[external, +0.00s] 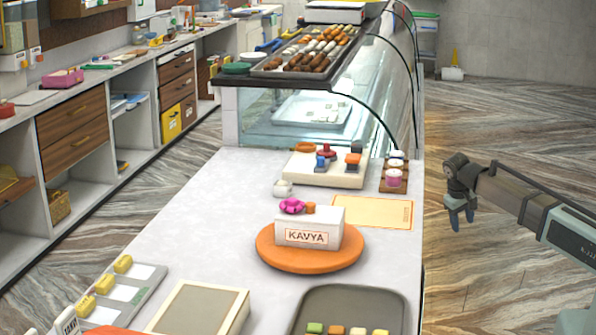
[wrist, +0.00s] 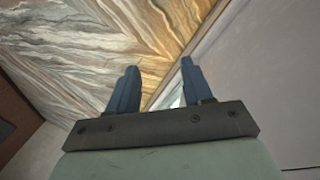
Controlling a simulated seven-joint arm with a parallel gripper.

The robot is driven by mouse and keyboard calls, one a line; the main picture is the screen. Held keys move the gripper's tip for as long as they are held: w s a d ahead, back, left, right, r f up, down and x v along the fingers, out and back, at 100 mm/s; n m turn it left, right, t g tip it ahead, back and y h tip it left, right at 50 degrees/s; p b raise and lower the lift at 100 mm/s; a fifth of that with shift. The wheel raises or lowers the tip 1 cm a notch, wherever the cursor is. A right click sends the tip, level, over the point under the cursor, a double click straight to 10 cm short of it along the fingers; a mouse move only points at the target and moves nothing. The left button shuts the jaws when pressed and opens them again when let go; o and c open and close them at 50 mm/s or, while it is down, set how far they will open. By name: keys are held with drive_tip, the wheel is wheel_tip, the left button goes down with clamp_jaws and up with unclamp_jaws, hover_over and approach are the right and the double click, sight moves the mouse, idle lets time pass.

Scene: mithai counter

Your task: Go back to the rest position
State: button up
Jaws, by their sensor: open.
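My gripper (external: 461,220) hangs at the end of my arm on the right in the external view, off the right side of the counter and above the floor. Its blue fingers point down. In the wrist view my gripper (wrist: 156,85) shows two blue fingers spread apart with nothing between them. Beyond the fingers are the wood-patterned floor and a pale surface edge.
The white counter (external: 200,220) holds an orange round stand (external: 270,257) with a white KAVYA box (external: 330,238), a stamp board (external: 297,175), a cream card (external: 375,212) and a grey tray (external: 345,293). A glass case stands behind. Floor right of the counter is open.

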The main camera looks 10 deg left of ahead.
drive_tip(key=s+d+f+m+g, duration=0.1)
drive_tip(key=s+d+f+g, duration=0.2)
drive_tip(key=d+f, duration=1.1)
drive_tip(key=s+d+f+m+g, duration=0.2)
drive_tip(key=s+d+f, duration=0.1)
drive_tip(key=d+f, duration=1.15)
drive_tip(key=s+d+f+m+g, duration=0.1)
drive_tip(key=s+d+f, duration=0.5)
drive_tip(key=s, duration=0.3)
drive_tip(key=s+d+f+m+g+y, duration=0.1)
drive_tip(key=s+d+f+g, duration=0.1)
drive_tip(key=s+d+f, duration=0.5)
drive_tip(key=s+d, duration=0.1)
drive_tip(key=s, duration=0.2)
drive_tip(key=shift+m+g, duration=0.3)
drive_tip(key=shift+m+g+y, duration=0.6)
drive_tip(key=shift+m+y, duration=0.1)
drive_tip(key=s+d, duration=0.1)
drive_tip(key=s, duration=0.2)
drive_tip(key=s+f, duration=0.1)
drive_tip(key=s, duration=0.2)
drive_tip(key=s+d+f, duration=0.1)
drive_tip(key=s, duration=0.2)
drive_tip(key=shift+s+d+f, duration=0.1)
drive_tip(key=shift+d+f, duration=0.05)
drive_tip(key=shift+d, duration=0.2)
